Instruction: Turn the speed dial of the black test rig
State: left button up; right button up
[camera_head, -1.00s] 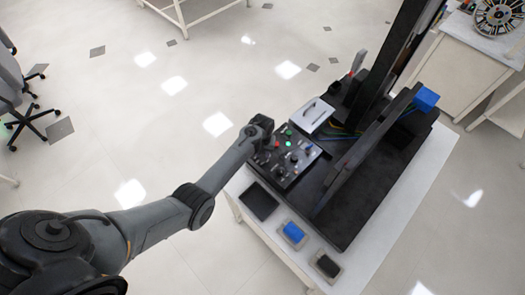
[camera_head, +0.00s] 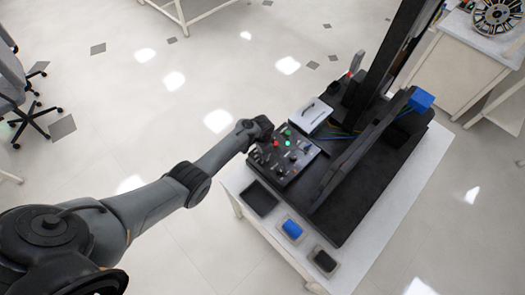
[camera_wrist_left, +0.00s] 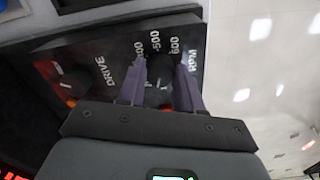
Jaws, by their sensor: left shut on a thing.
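The black test rig (camera_head: 375,195) stands on a white table, with its control panel (camera_head: 292,170) on the near left side. My left gripper (camera_wrist_left: 161,60) reaches the panel's left corner in the head view, where the hand hides the dial. In the left wrist view its two purple-grey fingers stand on either side of a dark round speed dial (camera_wrist_left: 157,92), shut on it. Numbers such as 500 and 600 and the letters RPM show around the dial. The dial's pointer cannot be made out. My right gripper is not in view.
Another dark knob (camera_wrist_left: 70,82) marked DRIVE sits beside the dial. The panel carries a green light (camera_head: 287,132) and a red one.

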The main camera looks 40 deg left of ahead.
pick_arm(q)
jog(key=m, duration=0.4)
jog(key=shift+m, duration=0.4)
dwell(0.4)
jog(key=o, duration=1)
jog(key=shift+o, duration=0.2)
notch_tip(320, 180, up, 11)
jog(key=p, duration=0.3)
jog(key=shift+p, duration=0.3)
jog(key=shift+f, duration=0.15)
